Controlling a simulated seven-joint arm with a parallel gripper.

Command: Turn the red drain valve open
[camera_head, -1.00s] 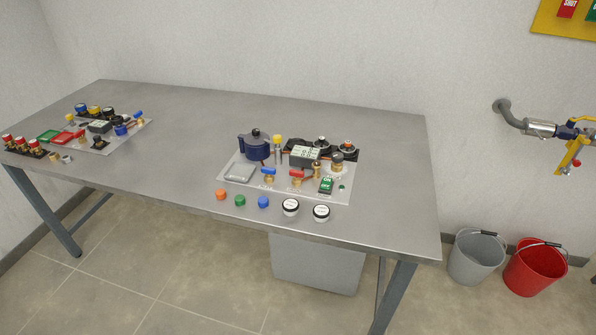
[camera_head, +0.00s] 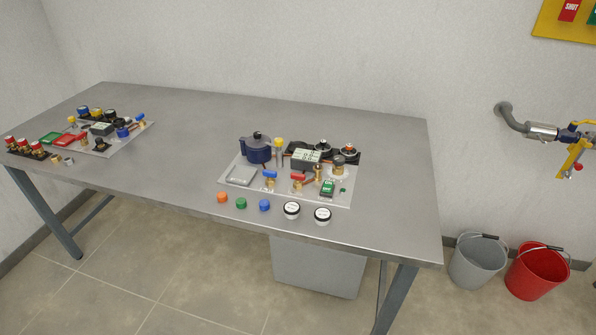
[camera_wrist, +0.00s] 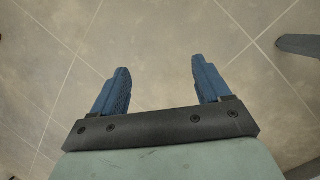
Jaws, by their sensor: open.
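A small brass valve with a red handle (camera_head: 298,177) stands on the light grey plate (camera_head: 228,180) at the middle of the table, right of a valve with a blue handle (camera_head: 269,174). The wall pipe (camera_head: 541,130) at the right also carries a yellow part (camera_head: 570,155) with a small red piece (camera_head: 579,167). No label that I can read tells which red part is the drain valve. My gripper (camera_wrist: 160,78) shows only in the wrist view. Its two blue fingers are wide apart and empty, above the tiled floor.
The metal table (camera_head: 190,120) has clear room between its two plates. Several caps lie along its front edge, such as an orange one (camera_head: 222,197). A grey bucket (camera_head: 477,265) and a red bucket (camera_head: 537,272) stand on the floor below the wall pipe.

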